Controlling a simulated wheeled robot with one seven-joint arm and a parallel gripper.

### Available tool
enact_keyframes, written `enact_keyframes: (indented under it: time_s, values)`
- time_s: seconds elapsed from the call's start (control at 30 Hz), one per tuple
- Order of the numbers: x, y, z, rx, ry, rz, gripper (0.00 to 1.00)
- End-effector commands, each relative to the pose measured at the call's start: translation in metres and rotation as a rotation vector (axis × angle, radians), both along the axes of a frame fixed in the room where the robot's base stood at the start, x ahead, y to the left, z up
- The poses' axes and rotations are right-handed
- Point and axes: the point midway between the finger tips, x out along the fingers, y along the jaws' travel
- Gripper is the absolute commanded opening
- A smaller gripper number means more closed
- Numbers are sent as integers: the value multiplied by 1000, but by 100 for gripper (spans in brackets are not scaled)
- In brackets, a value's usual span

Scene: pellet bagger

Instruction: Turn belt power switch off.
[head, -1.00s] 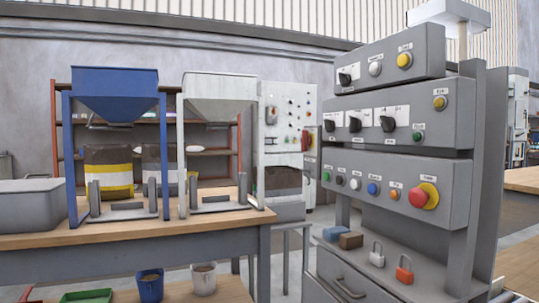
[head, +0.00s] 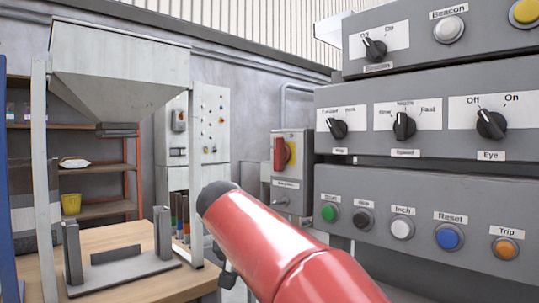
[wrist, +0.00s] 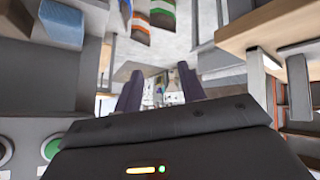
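A grey switch box (head: 291,175) stands left of the control console in the head view, with a red rotary handle (head: 281,153) on a yellow plate. The handle looks upright. The label below it is too small to read, so I cannot confirm it is the belt power switch. My red arm crosses the lower middle of the head view, in front of and below this box. My gripper (wrist: 158,88) shows in the wrist view with its two dark fingers apart and nothing between them. It is not clearly visible in the head view.
The grey console (head: 420,175) fills the right, with knobs including an Off/On eye knob (head: 491,125), and buttons including a blue reset button (head: 449,236). A hopper (head: 120,80) stands over a wooden bench (head: 150,280) at left. A blue block (wrist: 62,24) shows in the wrist view.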

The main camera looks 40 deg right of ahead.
Motion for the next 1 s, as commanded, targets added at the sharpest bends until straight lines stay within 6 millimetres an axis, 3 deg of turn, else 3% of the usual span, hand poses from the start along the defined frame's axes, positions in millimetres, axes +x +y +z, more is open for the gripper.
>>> enact_keyframes:
  time_s: [0.03,0.1,0.17,0.3,0.4,0.57,1.0]
  values:
    - [18,-16,30,-91,-44,-99,40]
    - [29,-32,74,-218,-122,-235,40]
    - [34,-35,112,-323,-197,-333,40]
    - [34,-18,187,-529,-371,-493,40]
    - [31,-1,220,-619,-461,-551,40]
    - [27,3,240,-669,-516,-588,40]
    - [32,-61,240,-666,-514,-586,40]
